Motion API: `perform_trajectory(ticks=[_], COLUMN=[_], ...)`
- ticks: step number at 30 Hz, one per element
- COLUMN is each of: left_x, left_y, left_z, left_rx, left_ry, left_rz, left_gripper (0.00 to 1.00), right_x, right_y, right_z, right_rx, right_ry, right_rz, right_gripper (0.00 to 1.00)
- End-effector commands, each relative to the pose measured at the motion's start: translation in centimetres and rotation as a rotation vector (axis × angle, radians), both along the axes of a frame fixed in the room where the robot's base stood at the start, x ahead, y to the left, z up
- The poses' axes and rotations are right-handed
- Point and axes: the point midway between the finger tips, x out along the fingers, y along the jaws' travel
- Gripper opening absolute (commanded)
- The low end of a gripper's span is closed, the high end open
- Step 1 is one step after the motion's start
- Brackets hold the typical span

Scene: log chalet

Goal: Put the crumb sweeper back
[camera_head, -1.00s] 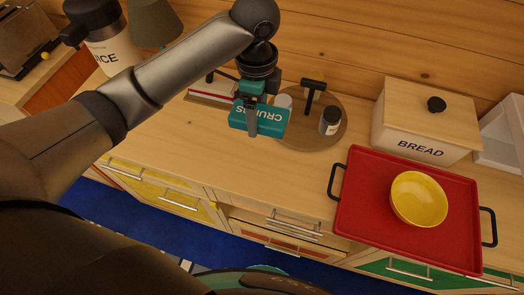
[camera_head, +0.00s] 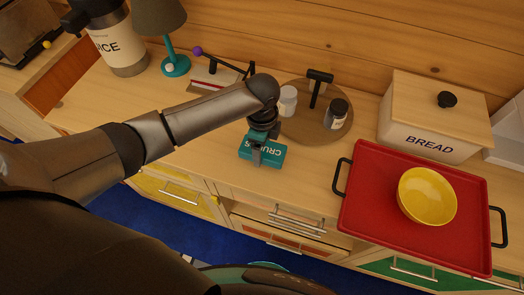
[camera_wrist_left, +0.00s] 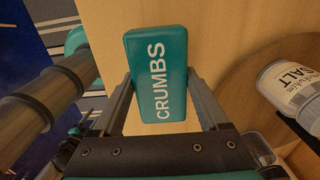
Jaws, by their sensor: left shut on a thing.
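The crumb sweeper is a teal block marked CRUMBS (camera_head: 268,149), over the wooden counter near its front edge, left of the round board. My left gripper (camera_head: 257,155) comes down from above and is shut on it. In the left wrist view the sweeper (camera_wrist_left: 157,75) sits between the two fingers (camera_wrist_left: 158,95), its lettered face toward the camera. Bare wood shows behind it. I cannot tell whether its underside touches the counter. My right gripper is not in view.
A round board (camera_head: 318,128) holds a white jar (camera_head: 288,101), a dark-lidded jar (camera_head: 336,114) and a black T-shaped thing (camera_head: 317,86). Right are a red tray (camera_head: 365,220) with a yellow bowl (camera_head: 427,196) and a bread box (camera_head: 430,142). A lamp (camera_head: 174,62) stands behind. Bare counter lies left.

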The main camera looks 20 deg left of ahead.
Motion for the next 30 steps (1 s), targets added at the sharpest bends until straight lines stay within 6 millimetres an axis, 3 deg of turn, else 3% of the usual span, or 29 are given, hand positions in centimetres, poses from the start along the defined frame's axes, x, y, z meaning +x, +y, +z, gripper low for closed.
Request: perform_trajectory(ticks=[4,16,17,23,30], left_x=[0.0,0.0,0.0,0.0,0.0], left_y=[-0.1,0.0,0.0,0.0,0.0], left_z=[-1.8,-2.3,-2.3,-2.2,-2.1], left_rx=[-0.001,-0.001,-0.001,-0.001,-0.001], left_ry=[0.0,-0.001,-0.001,-0.001,-0.001], left_rz=[0.0,0.0,0.0,0.0,0.0], left_gripper=[0.25,0.25,0.78,1.0,1.0], right_x=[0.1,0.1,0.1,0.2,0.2], right_y=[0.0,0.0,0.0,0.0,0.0], right_z=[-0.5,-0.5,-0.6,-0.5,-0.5], right_rx=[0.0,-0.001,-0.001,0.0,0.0], right_ry=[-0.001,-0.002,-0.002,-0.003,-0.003], right_rz=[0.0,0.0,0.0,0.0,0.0], right_gripper=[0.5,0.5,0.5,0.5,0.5])
